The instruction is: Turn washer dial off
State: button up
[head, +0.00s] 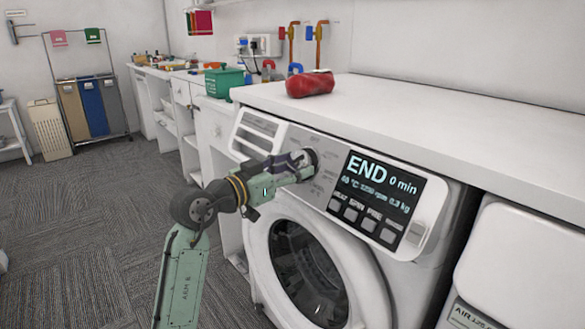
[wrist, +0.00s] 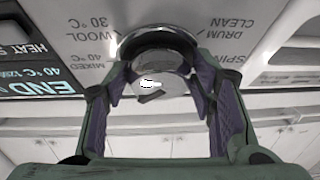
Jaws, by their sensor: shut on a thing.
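The washer (head: 400,165) is white with a dark display reading "END 0 min". Its round silver dial (head: 309,157) sits on the panel left of the display. My gripper (head: 298,165) is at the dial, with its fingers around it. In the wrist view, the dial (wrist: 158,65) lies between the purple-padded fingers of my gripper (wrist: 160,85), which is shut on it. Printed labels such as "WOOL", "MIXED", "DRUM CLEAN" and "SPIN" surround the dial. I cannot tell which setting the dial points to.
A red object (head: 310,84) lies on the white counter (head: 420,115) above the washer. The round door (head: 308,270) is below the panel, near my arm. Another white machine (head: 525,260) stands at the right. Open carpet floor (head: 90,220) lies to the left.

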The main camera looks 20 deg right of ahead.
jog(key=n+p, duration=0.1)
jog(key=n+t+y+p, duration=0.1)
jog(key=n+p, duration=0.2)
jog(key=shift+s+d+r+t, duration=0.15)
jog(key=shift+s+r+t, duration=0.1)
jog(key=shift+r+t, duration=0.1)
jog(key=n+t+y+p, duration=0.1)
jog(key=n+p, duration=0.2)
jog(key=p, duration=0.1)
jog(key=shift+s+r, duration=0.1)
jog(key=shift+r, duration=0.05)
jog(key=n+y+p, duration=0.1)
jog(key=n+p, duration=0.2)
jog(key=shift+s+d+t+y+p, duration=0.1)
jog(key=shift+t+y+p, duration=0.15)
jog(key=shift+y+p, duration=0.15)
jog(key=shift+n+y+p, duration=0.3)
jog(key=shift+n+p, duration=0.2)
jog(key=shift+n, duration=0.1)
jog(key=shift+f, duration=0.2)
jog(key=o, duration=1.1)
